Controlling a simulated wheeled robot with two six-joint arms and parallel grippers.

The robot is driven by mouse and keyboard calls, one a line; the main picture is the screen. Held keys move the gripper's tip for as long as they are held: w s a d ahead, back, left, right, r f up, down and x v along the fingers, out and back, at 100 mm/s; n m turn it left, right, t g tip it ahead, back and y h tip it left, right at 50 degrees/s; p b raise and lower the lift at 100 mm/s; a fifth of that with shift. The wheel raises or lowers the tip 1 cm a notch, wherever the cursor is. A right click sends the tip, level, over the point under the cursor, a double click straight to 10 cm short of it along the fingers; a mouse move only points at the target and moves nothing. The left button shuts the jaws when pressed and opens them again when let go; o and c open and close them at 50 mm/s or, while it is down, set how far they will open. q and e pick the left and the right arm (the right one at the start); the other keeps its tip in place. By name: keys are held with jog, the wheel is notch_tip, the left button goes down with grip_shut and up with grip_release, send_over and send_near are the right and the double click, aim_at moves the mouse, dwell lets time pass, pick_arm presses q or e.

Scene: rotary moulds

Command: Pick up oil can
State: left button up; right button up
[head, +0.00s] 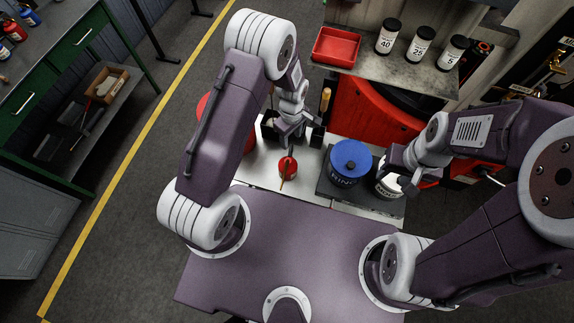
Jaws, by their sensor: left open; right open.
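The oil can (287,167) is a small red can with a thin spout, standing on the light work surface (258,174) in the head view. My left gripper (291,138) is open just beyond and above the can, close to its top. I cannot tell whether its fingers touch the can. My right gripper (396,177) is open at the right, beside a white labelled container (386,188) that its arm partly hides. I cannot tell whether it touches that container.
A blue-lidded container (350,160) stands on a dark plate right of the can. Behind are a red tray (336,47) and labelled jars 40 (386,43), 25 (420,46) and 5 (453,52) on a shelf. A green bench (50,55) stands far left, beyond clear floor.

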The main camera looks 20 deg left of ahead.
pick_arm(q)
jog(key=shift+f, duration=0.25)
jog(key=f+p, duration=0.1)
jog(key=f, duration=0.1)
jog(key=f+p, duration=0.1)
jog(key=f, duration=0.1)
jog(key=shift+s+a+f+p, duration=0.1)
jog(key=shift+s+f+p, duration=0.1)
jog(key=shift+f+p, duration=0.15)
jog(key=shift+w+f, duration=0.1)
jog(key=shift+f, duration=0.05)
grip_shut()
